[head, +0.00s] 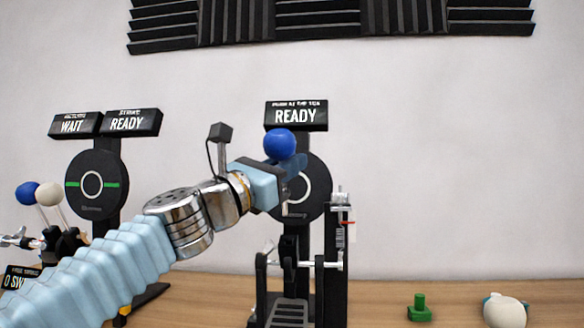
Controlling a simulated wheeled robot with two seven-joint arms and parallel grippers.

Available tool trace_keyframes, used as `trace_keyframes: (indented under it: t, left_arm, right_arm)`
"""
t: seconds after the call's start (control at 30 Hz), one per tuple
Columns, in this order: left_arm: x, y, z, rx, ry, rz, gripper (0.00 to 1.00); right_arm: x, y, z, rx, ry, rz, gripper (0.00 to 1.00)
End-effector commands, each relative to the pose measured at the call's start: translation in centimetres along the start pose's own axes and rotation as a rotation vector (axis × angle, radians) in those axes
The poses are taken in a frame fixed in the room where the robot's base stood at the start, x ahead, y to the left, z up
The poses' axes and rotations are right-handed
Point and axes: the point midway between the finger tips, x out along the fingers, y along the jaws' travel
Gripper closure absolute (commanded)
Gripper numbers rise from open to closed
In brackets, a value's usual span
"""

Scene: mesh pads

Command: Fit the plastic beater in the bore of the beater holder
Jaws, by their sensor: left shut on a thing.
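My left arm comes in from the lower left, and its left gripper (291,165) is at the pedal stand, in front of the round black pad. It is shut on the plastic beater, whose round blue head (279,143) shows just above the fingers. The beater's shaft is hidden by the gripper. The beater holder (289,258) appears to be the dark part on the pedal's crossbar, below the gripper. Its bore is too small to make out. The beater's head is well above the holder, apart from it. My right gripper is not in view.
A black pedal frame (334,270) with a footboard (289,313) stands below the gripper. Behind is a round pad (315,190) under a READY sign (296,115). At left are another pad (95,160) and blue and white beaters. A green knob (419,307) lies right.

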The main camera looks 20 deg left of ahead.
Motion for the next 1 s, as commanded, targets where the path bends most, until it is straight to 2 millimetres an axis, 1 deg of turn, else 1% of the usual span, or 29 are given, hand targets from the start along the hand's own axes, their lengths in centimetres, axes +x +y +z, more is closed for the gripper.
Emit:
trace_keyframes:
  t: [0.13, 0.27, 1.0]
  left_arm:
    - [0.0, 0.0, 0.0, -0.001, 0.0, -0.001, 1.0]
    - [-0.1, -0.1, -0.3, -0.001, 0.0, 0.0, 1.0]
    - [-0.1, -0.1, -4.1, -0.001, 0.0, 0.0, 1.0]
  right_arm:
    - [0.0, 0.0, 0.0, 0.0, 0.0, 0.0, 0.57]
    - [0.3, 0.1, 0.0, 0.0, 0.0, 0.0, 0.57]
    - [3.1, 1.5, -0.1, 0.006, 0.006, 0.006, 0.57]
